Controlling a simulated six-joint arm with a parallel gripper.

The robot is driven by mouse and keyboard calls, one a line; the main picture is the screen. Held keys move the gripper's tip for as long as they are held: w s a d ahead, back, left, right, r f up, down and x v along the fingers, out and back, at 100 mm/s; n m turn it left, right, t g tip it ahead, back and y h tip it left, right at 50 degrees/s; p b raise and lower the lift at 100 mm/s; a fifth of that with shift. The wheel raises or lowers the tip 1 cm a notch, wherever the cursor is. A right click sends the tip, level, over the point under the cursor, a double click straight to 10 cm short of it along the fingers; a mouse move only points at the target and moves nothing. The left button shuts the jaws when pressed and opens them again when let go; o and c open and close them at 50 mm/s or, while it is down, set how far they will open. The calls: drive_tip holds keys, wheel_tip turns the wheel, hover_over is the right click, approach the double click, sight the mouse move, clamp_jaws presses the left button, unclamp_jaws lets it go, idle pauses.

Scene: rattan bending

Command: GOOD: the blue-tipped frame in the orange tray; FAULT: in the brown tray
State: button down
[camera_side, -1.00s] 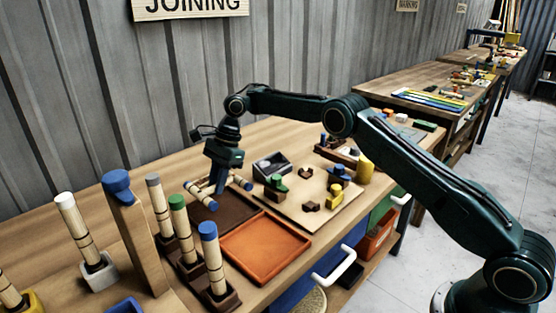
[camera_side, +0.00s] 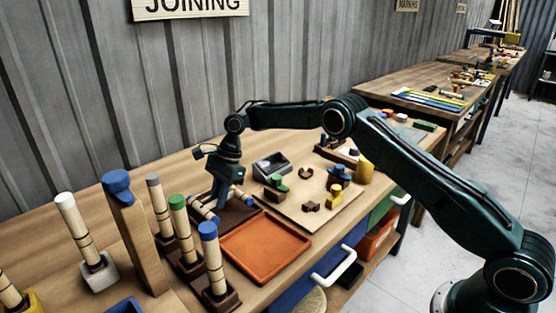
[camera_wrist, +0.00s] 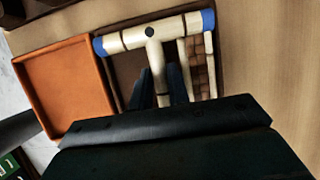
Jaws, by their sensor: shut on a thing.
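The blue-tipped frame is a pale T of rattan with dark bands, (camera_wrist: 150,34) in the wrist view, with a blue tip at each end of its crossbar. My gripper (camera_wrist: 165,85) is shut on its stem; the side view shows the gripper (camera_side: 217,194) pointing down. The frame (camera_side: 203,211) is low over or in the brown tray (camera_side: 237,215); I cannot tell whether it touches the tray floor. The empty orange tray (camera_side: 265,245) lies to the right of the brown tray, and to its left in the wrist view (camera_wrist: 65,80).
Upright rattan sticks with blue, green and grey tips stand in brown holders (camera_side: 222,297) at the front. A wooden post (camera_side: 137,235) with a blue top rises nearby. A pale board (camera_side: 300,205) with small blocks lies to the right.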

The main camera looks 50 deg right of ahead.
drive_tip(key=shift+f, duration=1.2)
idle(0.5)
drive_tip(key=c, duration=1.3)
unclamp_jaws()
drive_tip(key=shift+o, duration=0.2)
drive_tip(key=shift+f, duration=0.1)
